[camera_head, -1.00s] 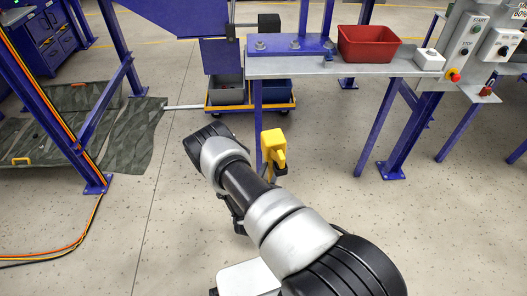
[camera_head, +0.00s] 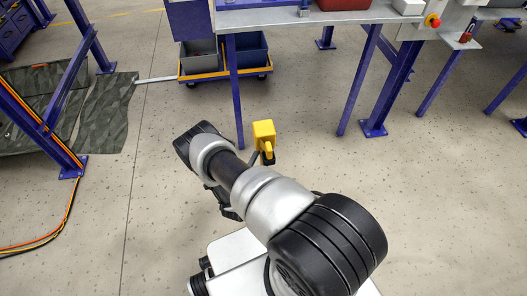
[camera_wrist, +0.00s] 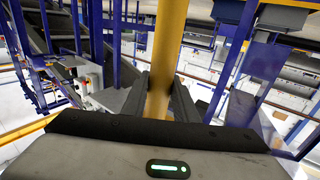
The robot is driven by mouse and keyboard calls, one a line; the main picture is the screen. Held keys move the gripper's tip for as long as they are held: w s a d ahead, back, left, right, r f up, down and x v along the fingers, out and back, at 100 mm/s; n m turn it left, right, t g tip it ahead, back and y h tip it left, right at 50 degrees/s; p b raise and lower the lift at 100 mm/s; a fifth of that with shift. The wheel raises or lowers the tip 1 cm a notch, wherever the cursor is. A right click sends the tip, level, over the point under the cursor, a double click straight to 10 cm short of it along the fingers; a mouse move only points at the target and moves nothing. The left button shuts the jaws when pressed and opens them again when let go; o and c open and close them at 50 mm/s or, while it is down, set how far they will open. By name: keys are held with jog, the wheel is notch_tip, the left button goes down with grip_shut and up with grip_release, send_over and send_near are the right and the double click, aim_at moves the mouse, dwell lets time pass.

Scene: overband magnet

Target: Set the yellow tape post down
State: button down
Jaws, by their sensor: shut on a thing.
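The yellow tape post (camera_head: 264,133) shows in the head view just beyond my arm, with its yellow head up and its lower part hidden. In the wrist view the yellow post (camera_wrist: 168,50) stands between the two dark fingers of my gripper (camera_wrist: 161,97), which are shut on it.
A steel-topped bench (camera_head: 275,17) on blue legs stands beyond the post. A yellow-edged cart (camera_head: 222,73) with grey and blue bins is at its left. A grey-green mat (camera_head: 106,110) and cables (camera_head: 66,210) lie at left. Speckled floor (camera_head: 430,210) at right is clear.

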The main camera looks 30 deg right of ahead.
notch_tip(320, 180, down, 6)
jog(key=b, duration=0.4)
jog(key=shift+w, duration=0.15)
dwell(0.6)
jog(key=c, duration=1.4)
grip_release()
jog(key=shift+o, duration=0.3)
jog(key=shift+s+f, duration=0.25)
jog(key=shift+f, duration=0.2)
jog(key=shift+a+r, duration=0.1)
